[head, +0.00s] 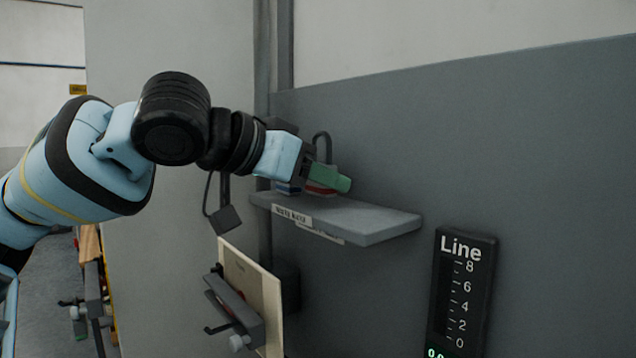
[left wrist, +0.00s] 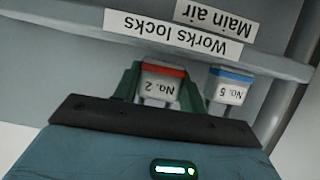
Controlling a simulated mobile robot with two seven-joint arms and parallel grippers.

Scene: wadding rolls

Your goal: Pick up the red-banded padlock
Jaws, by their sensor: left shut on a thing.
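The red-banded padlock (head: 320,188) is at the grey wall shelf (head: 385,222); its dark shackle stands up above the gripper. In the left wrist view the padlock (left wrist: 160,84) shows its red band and the label "No. 2", upside down. My left gripper (head: 331,178) is shut on it, with one green finger on each side of the body (left wrist: 162,92). I cannot tell whether the padlock touches the shelf. A blue-banded padlock marked "No. 5" (left wrist: 229,86) stands beside it, apart from the fingers; in the head view it is mostly hidden by my gripper. My right gripper is not in view.
Below hang a dark block on a cord (head: 225,219) and a clamped board (head: 262,290). A "Line" gauge (head: 463,290) is lower right. The shelf's right end is clear.

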